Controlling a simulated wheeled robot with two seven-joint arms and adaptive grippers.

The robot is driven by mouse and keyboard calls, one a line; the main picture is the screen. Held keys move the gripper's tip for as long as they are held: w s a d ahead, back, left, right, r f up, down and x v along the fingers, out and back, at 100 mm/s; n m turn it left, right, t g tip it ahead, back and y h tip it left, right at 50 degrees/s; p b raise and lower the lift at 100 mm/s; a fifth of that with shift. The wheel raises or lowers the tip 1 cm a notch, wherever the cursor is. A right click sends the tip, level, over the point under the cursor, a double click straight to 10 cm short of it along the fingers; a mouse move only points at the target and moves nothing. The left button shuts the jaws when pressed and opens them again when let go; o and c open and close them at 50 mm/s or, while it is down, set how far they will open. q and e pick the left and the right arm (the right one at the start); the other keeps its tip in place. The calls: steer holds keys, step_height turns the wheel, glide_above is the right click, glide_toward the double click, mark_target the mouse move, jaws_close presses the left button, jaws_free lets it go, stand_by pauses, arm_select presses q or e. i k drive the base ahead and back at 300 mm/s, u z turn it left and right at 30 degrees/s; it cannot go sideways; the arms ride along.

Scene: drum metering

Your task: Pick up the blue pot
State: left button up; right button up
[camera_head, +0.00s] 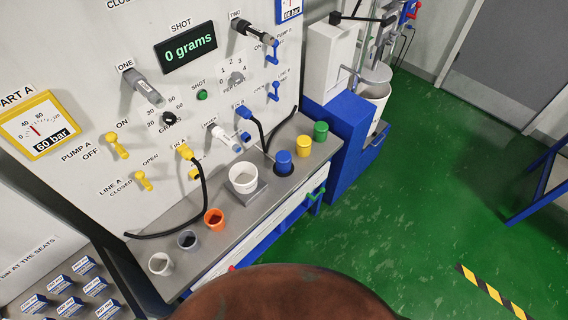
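The blue pot (284,164) stands upright on the grey shelf (212,256) below the white panel, in a row with other pots. It is between the white pot on its left and the yellow pot (303,146) on its right. Neither of my grippers is in view, and nothing is holding the blue pot.
A green pot (320,131) stands beyond the yellow one. Black hoses hang over the shelf. A large brown rounded surface (285,295) fills the bottom centre. Green floor lies open at right.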

mark_target(283, 157)
steer(key=z, duration=0.55)
steer(key=k, duration=1.3)
steer(key=u, duration=0.35)
steer(key=i, duration=0.85)
steer(key=u, duration=0.45)
